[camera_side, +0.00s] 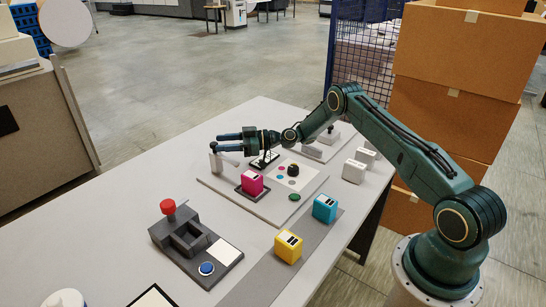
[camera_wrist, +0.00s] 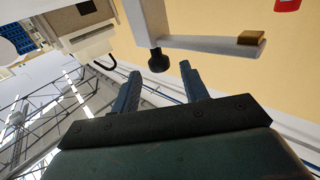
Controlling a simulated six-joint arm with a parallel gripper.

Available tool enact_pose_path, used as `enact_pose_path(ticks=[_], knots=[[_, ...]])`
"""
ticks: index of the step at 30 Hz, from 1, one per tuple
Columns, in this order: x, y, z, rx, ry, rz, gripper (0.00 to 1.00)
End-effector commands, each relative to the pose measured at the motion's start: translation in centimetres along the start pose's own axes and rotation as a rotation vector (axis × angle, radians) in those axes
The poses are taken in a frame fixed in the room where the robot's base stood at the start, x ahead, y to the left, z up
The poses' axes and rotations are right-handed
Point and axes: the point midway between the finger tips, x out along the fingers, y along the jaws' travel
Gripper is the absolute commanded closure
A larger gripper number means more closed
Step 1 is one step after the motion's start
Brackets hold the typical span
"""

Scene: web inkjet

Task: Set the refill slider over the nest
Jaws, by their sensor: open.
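A dark grey block (camera_side: 190,245) with a red knob on a post (camera_side: 168,207), an open pocket, a white pad and a blue button (camera_side: 206,268) stands at the front left of the table. I take it for the refill unit; which part is the slider and which the nest I cannot tell for certain. My gripper (camera_side: 217,142) is above the far left edge of the grey board, well away from the red knob, level and pointing left, open and empty. In the wrist view its fingers (camera_wrist: 160,87) are apart, with a black knob (camera_wrist: 158,60) on a white bracket (camera_wrist: 158,25) beyond them.
The grey board (camera_side: 225,187) holds a magenta cartridge (camera_side: 252,183). A white post (camera_side: 215,162) stands just below my fingertips. Cyan (camera_side: 325,208) and yellow (camera_side: 288,246) cartridges stand on a grey strip. White blocks (camera_side: 354,171) are at the right.

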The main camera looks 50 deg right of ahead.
Motion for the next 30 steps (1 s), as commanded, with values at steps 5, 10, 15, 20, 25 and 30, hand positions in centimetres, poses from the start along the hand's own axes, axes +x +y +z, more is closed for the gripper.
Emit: enact_pose_path(ticks=[5, 10, 15, 20, 25, 30], knots=[[2.2, -0.1, 0.1, -0.001, 0.000, -0.002, 0.55], [3.3, -0.1, 0.1, 0.000, 0.000, -0.001, 0.55], [3.7, 0.0, 0.0, 0.000, 0.000, 0.000, 0.55], [3.7, 0.0, 0.0, 0.000, 0.000, 0.000, 0.55], [3.6, 0.0, 0.0, 0.000, 0.000, 0.000, 0.85], [3.6, 0.0, 0.0, 0.000, 0.000, 0.000, 1.00]])
